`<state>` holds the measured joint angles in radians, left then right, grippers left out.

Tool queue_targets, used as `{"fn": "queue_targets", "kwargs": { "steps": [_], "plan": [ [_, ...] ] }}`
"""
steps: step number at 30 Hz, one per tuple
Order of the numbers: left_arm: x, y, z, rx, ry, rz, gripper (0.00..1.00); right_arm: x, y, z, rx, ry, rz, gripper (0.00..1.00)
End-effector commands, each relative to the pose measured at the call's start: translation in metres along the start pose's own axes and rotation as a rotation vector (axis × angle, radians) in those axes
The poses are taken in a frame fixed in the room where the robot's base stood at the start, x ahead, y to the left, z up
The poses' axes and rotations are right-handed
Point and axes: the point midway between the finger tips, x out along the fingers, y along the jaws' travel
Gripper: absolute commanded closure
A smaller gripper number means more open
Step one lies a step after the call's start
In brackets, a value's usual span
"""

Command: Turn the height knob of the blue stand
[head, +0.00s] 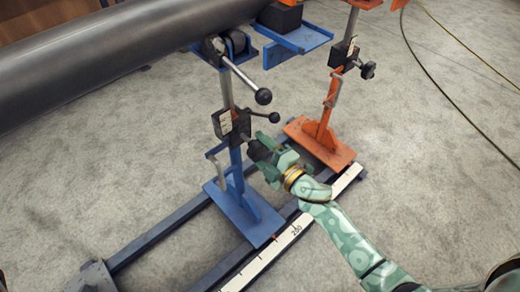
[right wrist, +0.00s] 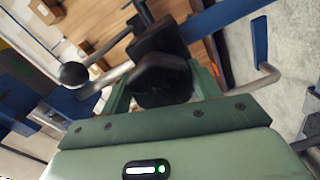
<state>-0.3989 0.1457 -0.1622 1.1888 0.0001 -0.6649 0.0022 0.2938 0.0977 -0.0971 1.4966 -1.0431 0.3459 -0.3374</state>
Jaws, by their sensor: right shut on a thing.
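The blue stand (head: 238,186) stands upright on the rail frame, with its base plate flat and a steel post rising to rollers under the big pipe (head: 120,50). Its black height knob (right wrist: 162,80) is between the fingers of my right gripper (right wrist: 160,92) in the right wrist view. In the head view my right gripper (head: 272,160) reaches the knob from the right and hides most of it. The gripper is shut on the knob. A lever with a black ball end (head: 263,96) is above it. My left gripper is not in view.
An orange stand (head: 322,130) with its own black knob (head: 368,70) stands just behind and right. A white scale strip (head: 290,236) runs along the rail. Cables (head: 425,75) lie on the open concrete floor at the right.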

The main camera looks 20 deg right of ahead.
Motion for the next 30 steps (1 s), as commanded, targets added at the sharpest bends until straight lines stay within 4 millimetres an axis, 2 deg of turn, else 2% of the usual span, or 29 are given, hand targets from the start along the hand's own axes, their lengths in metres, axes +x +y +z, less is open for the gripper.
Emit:
{"fn": "queue_targets", "kwargs": {
  "steps": [15,24,30],
  "plan": [
    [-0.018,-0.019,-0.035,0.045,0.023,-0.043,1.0,-0.001,-0.003,0.001,-0.466,0.0,-0.006,0.61],
    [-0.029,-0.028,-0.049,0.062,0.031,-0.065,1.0,-0.001,-0.002,0.0,-0.641,0.0,-0.006,0.61],
    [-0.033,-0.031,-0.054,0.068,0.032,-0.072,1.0,-0.001,-0.001,0.0,-0.698,0.0,-0.006,0.61]
  ]
}}
